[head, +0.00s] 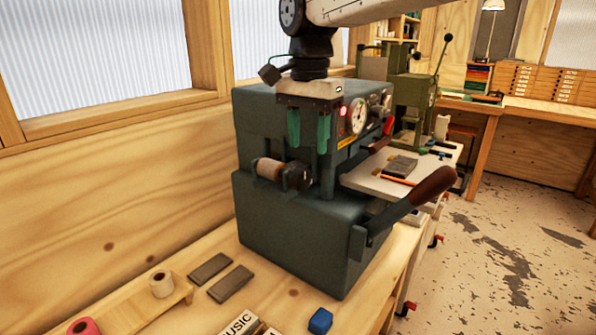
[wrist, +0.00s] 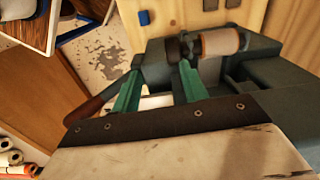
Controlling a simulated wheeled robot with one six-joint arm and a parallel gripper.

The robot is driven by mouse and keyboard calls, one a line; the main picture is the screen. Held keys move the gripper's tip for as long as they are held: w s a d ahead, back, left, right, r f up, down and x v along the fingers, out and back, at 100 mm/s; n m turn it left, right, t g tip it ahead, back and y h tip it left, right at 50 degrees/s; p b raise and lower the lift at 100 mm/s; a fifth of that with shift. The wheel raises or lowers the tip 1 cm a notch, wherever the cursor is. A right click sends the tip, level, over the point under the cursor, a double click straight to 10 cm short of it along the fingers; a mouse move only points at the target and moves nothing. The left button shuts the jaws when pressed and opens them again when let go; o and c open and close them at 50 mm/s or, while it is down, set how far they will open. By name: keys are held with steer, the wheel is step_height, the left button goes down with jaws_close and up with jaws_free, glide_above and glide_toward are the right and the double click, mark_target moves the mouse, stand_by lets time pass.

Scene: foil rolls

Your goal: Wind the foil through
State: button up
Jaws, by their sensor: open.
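The dark green-grey foil press (head: 290,235) stands on the wooden bench in the head view. A pale copper-coloured foil roll (head: 268,168) sits on a spindle on its left side, with a dark round part (head: 296,176) beside it. The roll also shows at the top of the wrist view (wrist: 222,42). My gripper (head: 308,148) points down in front of the press's upper body, above and right of the roll. Its two teal fingers are apart, with nothing seen between them in the wrist view (wrist: 160,78). I cannot make out the foil's path through the press.
A brown-handled lever (head: 432,187) juts out right of the press. A white roll (head: 161,284) and a pink roll (head: 84,327) are on a wooden stand at lower left. Grey bars (head: 231,284), a blue block (head: 320,321) and lettered blocks (head: 238,323) lie on the bench.

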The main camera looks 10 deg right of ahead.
mark_target(298, 170)
steer(key=shift+w+a+f+m, duration=0.15)
steer(key=shift+w+a+m, duration=0.15)
steer(key=shift+w+a, duration=0.5)
step_height(298, 170, down, 8)
steer(key=shift+s+r, duration=0.1)
steer(key=shift+r, duration=0.1)
